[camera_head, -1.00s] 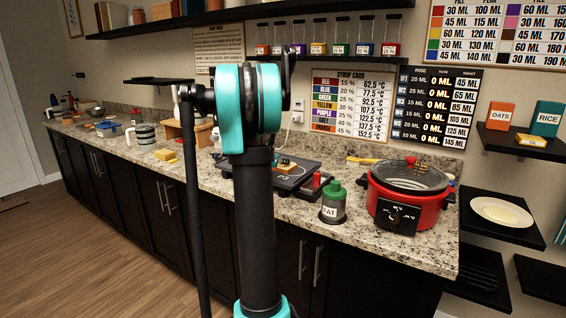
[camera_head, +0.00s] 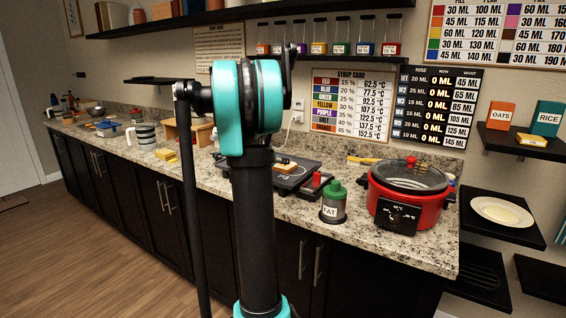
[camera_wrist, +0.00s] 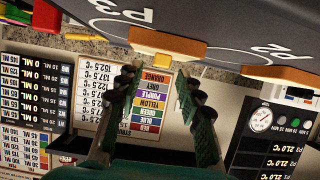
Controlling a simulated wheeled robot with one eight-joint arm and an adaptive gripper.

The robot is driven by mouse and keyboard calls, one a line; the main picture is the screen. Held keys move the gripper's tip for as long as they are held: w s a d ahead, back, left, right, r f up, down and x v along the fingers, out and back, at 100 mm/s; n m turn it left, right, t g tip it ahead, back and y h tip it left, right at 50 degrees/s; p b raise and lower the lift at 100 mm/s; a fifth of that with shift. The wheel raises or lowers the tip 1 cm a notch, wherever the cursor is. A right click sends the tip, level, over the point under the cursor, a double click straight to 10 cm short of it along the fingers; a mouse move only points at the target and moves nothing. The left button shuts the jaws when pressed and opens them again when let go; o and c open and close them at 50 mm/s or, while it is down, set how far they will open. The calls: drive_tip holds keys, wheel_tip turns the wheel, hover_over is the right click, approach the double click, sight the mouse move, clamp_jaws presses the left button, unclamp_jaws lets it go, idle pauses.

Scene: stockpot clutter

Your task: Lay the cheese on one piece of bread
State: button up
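In the wrist view, a tan bread slice (camera_wrist: 168,42) lies at the edge of a dark appliance, by the mark P3. A small yellow piece (camera_wrist: 163,57), which looks like cheese, shows at the slice's edge facing my gripper. A second tan slice (camera_wrist: 283,74) lies to the right, by the mark P2. My gripper (camera_wrist: 157,72) is open, its dark fingertips apart on either side of the yellow piece. I cannot tell whether they touch anything. In the head view, bread (camera_head: 285,166) shows on the dark appliance (camera_head: 292,182), partly behind my arm; my fingertips are hidden there.
A green-lidded jar (camera_head: 333,203) and a red cooker (camera_head: 408,196) stand right of the appliance. Yellow pieces (camera_head: 165,154) lie on the counter (camera_head: 205,180) to the left. A plate (camera_head: 501,212) sits on the right shelf.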

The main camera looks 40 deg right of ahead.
drive_tip(key=v, duration=0.9)
drive_tip(key=shift+s+a+r, duration=0.1)
drive_tip(key=shift+s+a, duration=0.05)
drive_tip(key=shift+a, duration=0.2)
drive_tip(key=s+a+f+n+y, duration=0.4)
drive_tip(key=s+a+f, duration=0.4)
drive_tip(key=a, duration=0.3)
drive_tip(key=s+a+f+n+y, duration=0.4)
drive_tip(key=s+a+f, duration=0.4)
drive_tip(key=a, duration=0.3)
drive_tip(key=s+a+f+n+g+y, duration=0.1)
drive_tip(key=s+a+f+n+y, duration=0.3)
drive_tip(key=s+a+f, duration=0.4)
drive_tip(key=a+n, duration=0.1)
drive_tip(key=a, duration=0.2)
drive_tip(key=shift+s+a, duration=0.25)
drive_tip(key=shift+w, duration=0.15)
